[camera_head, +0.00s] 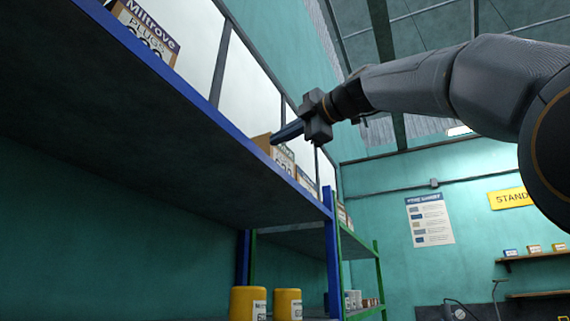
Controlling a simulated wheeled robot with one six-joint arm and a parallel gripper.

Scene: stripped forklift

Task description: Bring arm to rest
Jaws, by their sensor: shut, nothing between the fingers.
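My gripper (289,132) is at the end of my arm, which reaches in from the right. It is shut, and its fingers point left toward the upper shelf of the blue rack (150,130). The fingertips appear just in front of or beside a cardboard box (284,157) near the shelf's right end. I cannot tell whether they touch it. The gripper partly hides that box.
A box marked Miltrove (148,36) stands at the shelf's upper left. Two yellow containers (248,303) stand on a lower level. A green rack (358,246) is behind. A wall poster (430,220) and small wall shelves (535,256) are at right.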

